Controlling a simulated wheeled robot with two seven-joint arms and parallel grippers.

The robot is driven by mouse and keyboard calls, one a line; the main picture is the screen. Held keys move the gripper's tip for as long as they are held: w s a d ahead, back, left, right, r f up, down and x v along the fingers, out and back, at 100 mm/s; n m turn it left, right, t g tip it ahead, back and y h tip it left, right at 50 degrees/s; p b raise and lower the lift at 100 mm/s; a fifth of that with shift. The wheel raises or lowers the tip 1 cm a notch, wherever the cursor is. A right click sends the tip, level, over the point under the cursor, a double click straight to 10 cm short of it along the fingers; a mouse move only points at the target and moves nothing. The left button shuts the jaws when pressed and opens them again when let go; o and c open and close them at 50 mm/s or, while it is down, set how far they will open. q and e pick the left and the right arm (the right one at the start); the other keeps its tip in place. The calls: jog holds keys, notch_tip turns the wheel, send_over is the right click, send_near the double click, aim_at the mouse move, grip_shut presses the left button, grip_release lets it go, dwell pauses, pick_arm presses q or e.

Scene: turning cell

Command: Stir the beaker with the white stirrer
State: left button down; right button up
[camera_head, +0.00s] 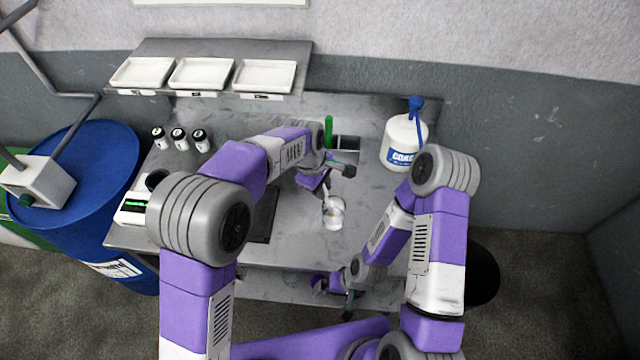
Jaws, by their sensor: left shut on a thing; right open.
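A small clear glass beaker (336,222) with pale contents stands on the grey bench, right of its middle. My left gripper (323,186) is above and just left of the beaker. It is shut on the white stirrer (327,199), a thin pale rod that slants down to the beaker's mouth. The lower end appears to be inside the beaker, but it is too small to tell how deep. My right gripper (330,289) is open and empty at the front edge of the bench, below the beaker and apart from it.
A grey metal holder (347,148) with a green-handled tool (328,130) stands behind the beaker. A white bottle with a blue top (400,143) stands back right. Three small jars (179,139), trays on a shelf (203,75) and a scale (132,208) are left.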

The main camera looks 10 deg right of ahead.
pick_arm(q)
jog(key=shift+b+x, duration=0.8)
jog(key=shift+x, duration=1.1)
jog(key=shift+w, duration=0.1)
